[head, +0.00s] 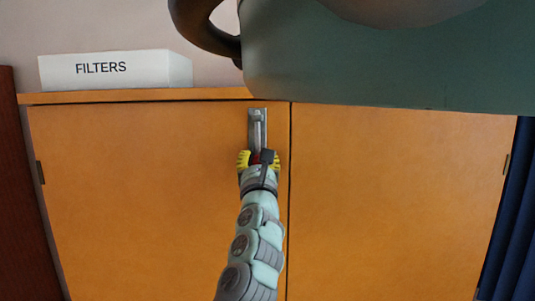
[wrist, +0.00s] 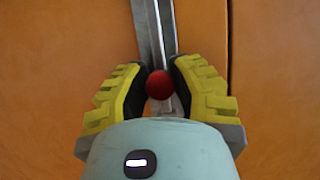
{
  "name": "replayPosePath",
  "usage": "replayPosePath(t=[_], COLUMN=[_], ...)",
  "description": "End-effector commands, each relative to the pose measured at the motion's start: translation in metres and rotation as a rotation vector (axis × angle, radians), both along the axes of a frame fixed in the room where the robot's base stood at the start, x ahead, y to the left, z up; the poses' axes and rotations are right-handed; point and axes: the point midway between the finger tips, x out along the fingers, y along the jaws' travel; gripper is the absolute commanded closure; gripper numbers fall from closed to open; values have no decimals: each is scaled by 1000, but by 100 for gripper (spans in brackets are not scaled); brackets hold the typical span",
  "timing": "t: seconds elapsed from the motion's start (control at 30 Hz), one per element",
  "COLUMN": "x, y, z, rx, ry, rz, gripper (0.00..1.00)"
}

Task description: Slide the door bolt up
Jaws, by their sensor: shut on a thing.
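The door bolt (head: 257,128) is a grey metal strip with a rod, mounted upright near the top right edge of the left cabinet door (head: 140,190). The bolt also shows in the wrist view (wrist: 152,30), running up from between my fingers. A round red knob (wrist: 160,85) sits at the bolt's lower part. My gripper (head: 259,160), with yellow ridged finger pads, is at the knob. In the wrist view my gripper (wrist: 160,88) has a finger on each side of the knob, shut on it.
The right cabinet door (head: 395,200) stands closed beside the left one. A white box marked FILTERS (head: 115,70) lies on the cabinet top. A large dark green object (head: 390,70) fills the upper right, close to the camera. A blue curtain (head: 510,220) hangs at the right.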

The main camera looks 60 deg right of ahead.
Motion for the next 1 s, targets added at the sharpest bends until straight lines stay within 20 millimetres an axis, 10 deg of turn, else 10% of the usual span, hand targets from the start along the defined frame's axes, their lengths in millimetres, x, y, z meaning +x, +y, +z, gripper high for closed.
replayPosePath(t=[0.87, 0.9, 1.0], x=[0, 0, 0], y=[1, 1, 1], z=[43, 43, 43], rx=[-5, -6, -5], ry=[-3, -4, -3], rz=[1, 1, 1], gripper=[100, 73, 63])
